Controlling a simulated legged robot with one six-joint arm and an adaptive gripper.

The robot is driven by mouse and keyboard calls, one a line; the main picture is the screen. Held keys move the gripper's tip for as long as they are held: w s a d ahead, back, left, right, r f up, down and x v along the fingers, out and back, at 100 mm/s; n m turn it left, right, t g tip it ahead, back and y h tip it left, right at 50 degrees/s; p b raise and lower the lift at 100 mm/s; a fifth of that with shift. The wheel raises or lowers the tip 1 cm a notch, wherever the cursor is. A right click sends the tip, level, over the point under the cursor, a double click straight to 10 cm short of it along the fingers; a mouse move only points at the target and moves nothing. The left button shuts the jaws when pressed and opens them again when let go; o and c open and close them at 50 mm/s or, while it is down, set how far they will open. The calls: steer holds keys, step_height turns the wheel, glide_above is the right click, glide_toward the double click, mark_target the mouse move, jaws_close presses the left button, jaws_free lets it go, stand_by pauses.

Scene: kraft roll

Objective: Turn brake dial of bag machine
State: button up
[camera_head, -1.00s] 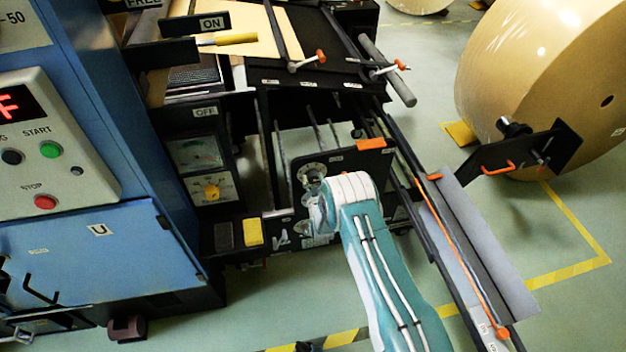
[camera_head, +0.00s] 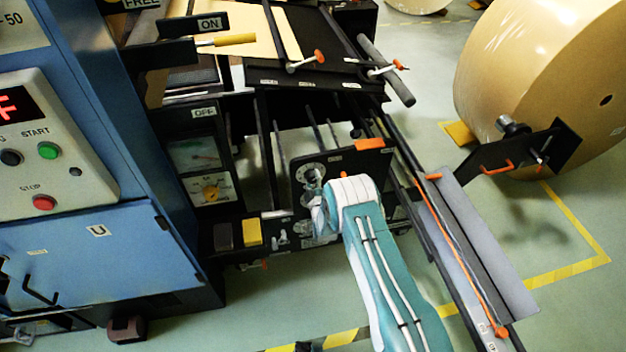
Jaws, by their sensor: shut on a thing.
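A black panel (camera_head: 368,168) on the bag machine carries a round silver dial with a scale (camera_head: 312,173) near its upper left. A second, lower dial sits just below it, mostly hidden behind my wrist. My teal and white arm reaches up from the bottom. My gripper (camera_head: 319,220) is at the panel's left side, at the lower dial, and is shut on it. Its fingertips and the dial's pointer are too small and covered to read.
The blue cabinet (camera_head: 85,250) with START and STOP buttons fills the left. An orange-handled rail (camera_head: 470,265) runs close right of my arm. A large kraft roll (camera_head: 550,80) stands at right.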

steer(key=n, duration=0.3)
steer(key=n+y, duration=0.1)
steer(key=n, duration=0.2)
steer(key=shift+a+r, duration=0.15)
steer(key=shift+a, duration=0.05)
steer(key=n, duration=0.6)
steer(key=shift+y, duration=0.3)
steer(key=n, duration=0.3)
steer(key=n+g, duration=0.1)
steer(key=n, duration=0.1)
steer(key=shift+f+n, duration=0.2)
steer(key=shift+n, duration=0.2)
steer(key=n, duration=0.5)
steer(key=shift+s+f, duration=0.1)
steer(key=shift+d+n+g, duration=0.1)
steer(key=shift+n+g, duration=0.2)
steer(key=o, duration=1)
steer(key=shift+f, duration=0.1)
steer(key=shift+o, duration=0.7)
